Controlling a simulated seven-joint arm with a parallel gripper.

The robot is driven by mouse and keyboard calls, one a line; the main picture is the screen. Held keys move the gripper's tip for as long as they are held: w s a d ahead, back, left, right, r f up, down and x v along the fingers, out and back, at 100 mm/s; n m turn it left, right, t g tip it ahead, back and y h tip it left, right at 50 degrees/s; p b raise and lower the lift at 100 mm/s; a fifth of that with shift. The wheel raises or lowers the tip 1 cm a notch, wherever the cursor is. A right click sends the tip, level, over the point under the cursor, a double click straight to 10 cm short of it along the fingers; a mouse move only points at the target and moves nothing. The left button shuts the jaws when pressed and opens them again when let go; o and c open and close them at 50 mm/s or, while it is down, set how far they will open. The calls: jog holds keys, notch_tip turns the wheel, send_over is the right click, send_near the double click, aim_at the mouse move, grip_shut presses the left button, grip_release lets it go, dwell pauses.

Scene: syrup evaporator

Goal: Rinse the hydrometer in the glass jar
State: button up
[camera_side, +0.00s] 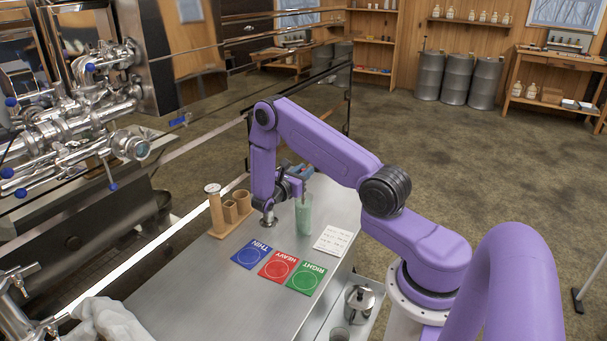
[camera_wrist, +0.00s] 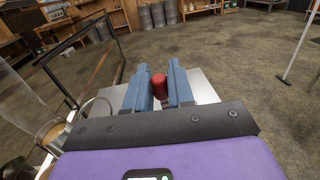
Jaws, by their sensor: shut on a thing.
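My gripper (camera_side: 300,173) is over the table, directly above the glass jar (camera_side: 304,217), a tall greenish clear cylinder standing upright. In the wrist view, my gripper's blue fingers (camera_wrist: 161,72) are shut on a red rounded piece (camera_wrist: 159,88), which appears to be the top of the hydrometer. In the side view a thin stem shows faintly below the fingers, in line with the jar's mouth. How deep the hydrometer reaches into the jar is too small to tell.
A wooden rack (camera_side: 244,213) with tube-like holders stands left of the jar. Blue THIN (camera_side: 250,254), red HEAVY (camera_side: 278,267) and green RIGHT (camera_side: 306,279) cards lie in front. A white written sheet (camera_side: 333,240) lies right of the jar. Steel evaporator pipes (camera_side: 75,110) stand left.

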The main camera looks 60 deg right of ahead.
jog(key=shift+r, duration=0.2)
jog(key=shift+f, duration=0.5)
jog(key=shift+r, duration=0.5)
jog(key=shift+f, duration=0.5)
dwell(1.4)
notch_tip(320, 180, up, 16)
jog(key=shift+r, duration=0.25)
dwell(1.6)
dwell(0.5)
